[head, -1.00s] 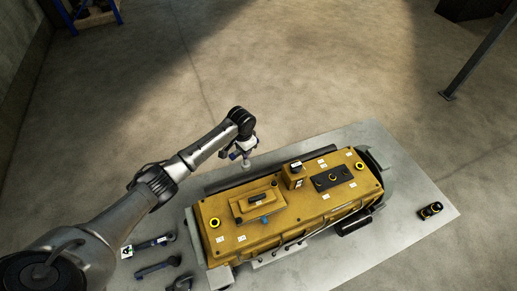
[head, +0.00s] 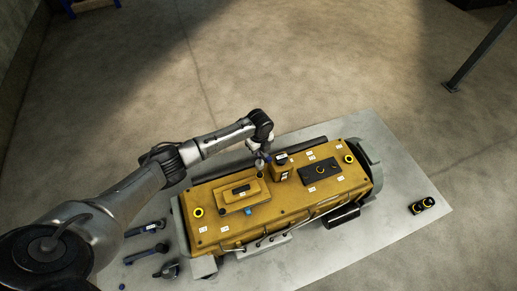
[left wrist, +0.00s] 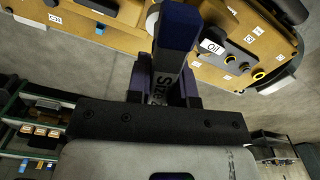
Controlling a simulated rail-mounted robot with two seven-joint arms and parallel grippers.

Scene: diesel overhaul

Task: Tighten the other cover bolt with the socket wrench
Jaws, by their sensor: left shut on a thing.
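The socket wrench (left wrist: 178,32) is in my left gripper. In the left wrist view its blue end and a grey part marked "Size" stand up between the fingers. In the head view my left gripper (head: 262,156) is shut and over the far side of the yellow engine (head: 290,200), near the raised yellow cover (head: 227,205). The cover has a dark handle on top and a blue spot at its front edge. The wrench's lower end is at the cover's far right corner. I cannot tell whether it touches a bolt there. My right gripper is not in view.
A small upright yellow box (head: 281,168) stands on the engine close right of my left gripper. A black plate (head: 321,171) lies farther right. Several tools lie left on the grey table (head: 390,250). A black and yellow part (head: 422,205) lies at the right.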

